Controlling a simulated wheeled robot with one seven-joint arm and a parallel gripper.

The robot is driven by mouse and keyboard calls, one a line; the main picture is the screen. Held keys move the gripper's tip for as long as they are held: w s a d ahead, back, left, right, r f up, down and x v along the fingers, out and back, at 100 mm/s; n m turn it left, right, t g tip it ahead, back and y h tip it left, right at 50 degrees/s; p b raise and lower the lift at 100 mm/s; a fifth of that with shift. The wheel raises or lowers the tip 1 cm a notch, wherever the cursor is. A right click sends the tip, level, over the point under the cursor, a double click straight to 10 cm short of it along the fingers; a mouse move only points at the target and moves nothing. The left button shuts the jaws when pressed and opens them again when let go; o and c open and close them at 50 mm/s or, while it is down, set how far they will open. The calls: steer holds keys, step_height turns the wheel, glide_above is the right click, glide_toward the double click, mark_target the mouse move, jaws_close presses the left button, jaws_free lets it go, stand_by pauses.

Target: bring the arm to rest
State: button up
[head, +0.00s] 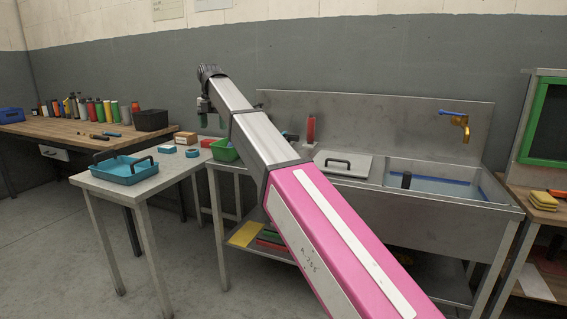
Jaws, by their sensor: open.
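My arm, pink near the body and silver farther out, reaches from the bottom right up and left across the head view. My gripper (203,121) is at its far end, small and pointing down. It is open, and I see nothing held in it. It hangs in front of the grey wall, above the area between the small table (119,190) and the steel sink unit (430,212). How far it is above them I cannot tell.
A blue tray (124,174) stands on the small table. A green bin (222,151), partly behind my arm, is at the sink unit's left end. A wooden bench (62,140) with several bottles is at the left. Open floor (60,265) lies at the lower left.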

steer(key=s+d+f+m, duration=0.1)
steer(key=d+f+m, duration=0.6)
steer(key=d+f, duration=0.6)
steer(key=s+d+f+m, duration=0.1)
steer(key=d+f+m, duration=0.7)
steer(key=f, duration=0.9)
steer(key=s+d+f+m, duration=1.7)
steer(key=s+d+f, duration=0.2)
steer(key=d+f, duration=0.3)
steer(key=shift+s+d+f, duration=0.15)
steer(key=shift+s+d, duration=0.2)
steer(key=shift+d, duration=0.5)
steer(key=shift+d, duration=0.1)
